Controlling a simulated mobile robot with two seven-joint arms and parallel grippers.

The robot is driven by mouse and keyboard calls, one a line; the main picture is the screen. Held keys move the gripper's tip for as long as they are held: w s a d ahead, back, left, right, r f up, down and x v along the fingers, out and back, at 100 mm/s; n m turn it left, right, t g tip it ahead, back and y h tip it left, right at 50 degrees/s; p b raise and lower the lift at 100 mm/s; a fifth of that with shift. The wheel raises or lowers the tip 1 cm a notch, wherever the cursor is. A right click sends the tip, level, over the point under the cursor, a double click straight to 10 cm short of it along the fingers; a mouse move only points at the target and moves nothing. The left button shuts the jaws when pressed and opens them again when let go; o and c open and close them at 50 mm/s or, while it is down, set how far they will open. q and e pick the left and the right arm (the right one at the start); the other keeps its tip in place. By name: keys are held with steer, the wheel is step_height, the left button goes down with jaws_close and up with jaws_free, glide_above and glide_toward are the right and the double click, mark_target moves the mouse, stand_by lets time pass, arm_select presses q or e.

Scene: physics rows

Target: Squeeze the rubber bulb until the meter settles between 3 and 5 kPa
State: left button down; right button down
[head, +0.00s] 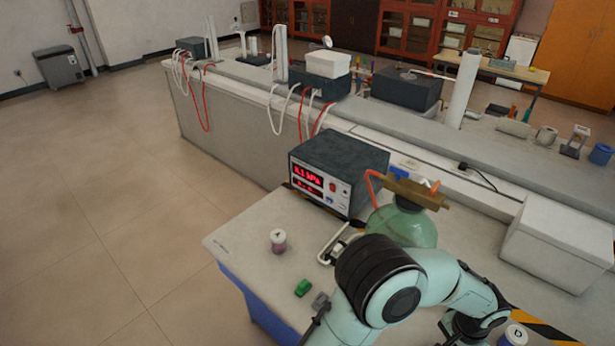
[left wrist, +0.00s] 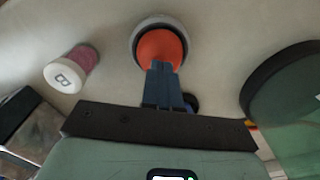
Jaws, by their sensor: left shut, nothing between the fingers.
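The orange rubber bulb (left wrist: 158,48) sits in a pale round holder (left wrist: 135,40) in the left wrist view. My left gripper (left wrist: 163,70) is shut and empty, its blue-grey fingertips overlapping the bulb's near edge in that view. I cannot tell whether they touch it. In the head view my arm hides the bulb and fingertips. The meter (head: 340,165) is a dark box with a red lit display (head: 307,178). Its upper line seems to read about 0.1 kPa, but the digits are blurred. My right gripper is not in view.
A green glass bottle (head: 400,228) with a brown top and red tube stands beside the meter, close to my arm.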

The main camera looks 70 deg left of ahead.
arm_select(q)
steer(key=shift+f, duration=0.15)
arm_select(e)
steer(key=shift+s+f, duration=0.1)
